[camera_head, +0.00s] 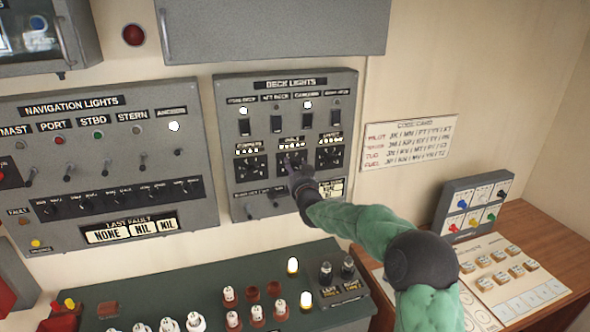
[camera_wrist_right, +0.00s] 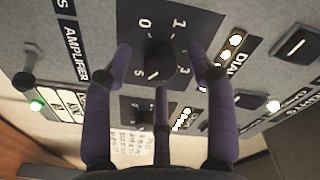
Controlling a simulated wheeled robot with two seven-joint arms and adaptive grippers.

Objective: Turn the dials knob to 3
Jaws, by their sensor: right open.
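The dials knob (camera_wrist_right: 160,62) is a dark round knob on a black scale plate, in the middle of the right wrist view. The numbers 0, 1, 3 and 5 show around it. A short pale mark at its lower left lies toward the 5. My right gripper (camera_wrist_right: 164,78) is open, with its dark purple fingers spread around the knob; I cannot tell whether they touch it. In the head view my right gripper (camera_head: 299,178) is at the middle dial of the deck lights panel (camera_head: 222,115) and hides most of that dial. My left gripper is not in view.
Dials flank it on the left (camera_head: 251,168) and right (camera_head: 329,158), with rocker switches (camera_head: 276,123) above and small toggles (camera_head: 251,211) below. The navigation lights panel (camera_head: 90,190) is to the left. A console with lit buttons (camera_head: 305,299) stands below.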

